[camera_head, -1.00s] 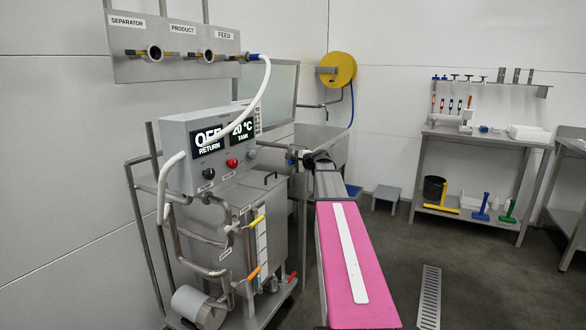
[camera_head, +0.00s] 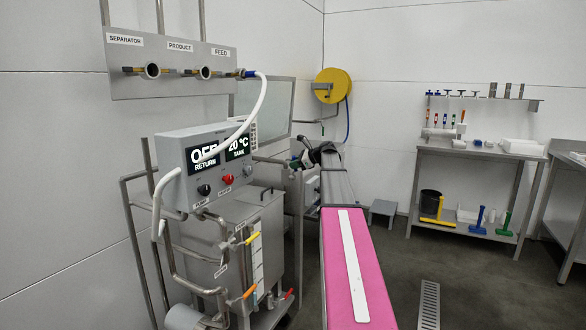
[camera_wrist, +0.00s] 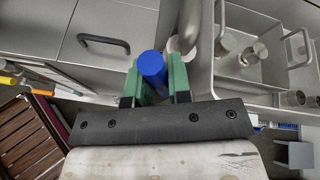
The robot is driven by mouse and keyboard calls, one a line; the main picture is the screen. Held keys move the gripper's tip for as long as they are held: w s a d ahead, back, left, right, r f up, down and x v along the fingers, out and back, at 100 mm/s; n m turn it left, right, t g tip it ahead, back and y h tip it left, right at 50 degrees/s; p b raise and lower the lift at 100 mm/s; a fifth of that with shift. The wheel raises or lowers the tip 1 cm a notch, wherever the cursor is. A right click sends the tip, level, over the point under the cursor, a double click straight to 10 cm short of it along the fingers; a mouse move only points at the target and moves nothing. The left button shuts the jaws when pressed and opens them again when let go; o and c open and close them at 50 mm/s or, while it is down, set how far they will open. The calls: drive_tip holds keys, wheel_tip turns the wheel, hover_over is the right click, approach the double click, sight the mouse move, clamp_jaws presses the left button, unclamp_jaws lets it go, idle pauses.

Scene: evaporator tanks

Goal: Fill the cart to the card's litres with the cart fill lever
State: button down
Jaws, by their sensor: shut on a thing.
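My gripper (camera_head: 303,161) is beyond the cart's control box, in front of the sink area. In the wrist view its green fingers (camera_wrist: 152,82) are shut on a blue cylindrical grip (camera_wrist: 152,68); what it belongs to is mostly hidden. The steel cart (camera_head: 262,215) stands at left. Its grey box (camera_head: 172,160) has displays reading OFF for RETURN and 20 °C for TANK, partly covered by the white hose. An upright gauge strip (camera_head: 257,265) is on the cart's front, its level too small to read. A yellow lever (camera_head: 252,239) and orange levers (camera_head: 249,292) sit beside it. I cannot make out the card.
The white hose (camera_head: 262,100) runs from the FEED port down to the cart. A wall panel (camera_head: 165,65) carries SEPARATOR, PRODUCT and FEED ports. A yellow hose reel (camera_head: 333,85) hangs behind.

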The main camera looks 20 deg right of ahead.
drive_tip(key=shift+w+d+r+m+g+y, duration=0.2)
drive_tip(key=shift+w+d+m+g+y, duration=0.15)
drive_tip(key=shift+w+d+m, duration=0.3)
drive_tip(key=c, duration=1.1)
unclamp_jaws()
drive_tip(key=shift+o, duration=0.2)
drive_tip(key=shift+s, duration=0.15)
drive_tip(key=v, duration=1)
drive_tip(key=shift+d, duration=0.25)
drive_tip(key=shift+s+r, duration=0.15)
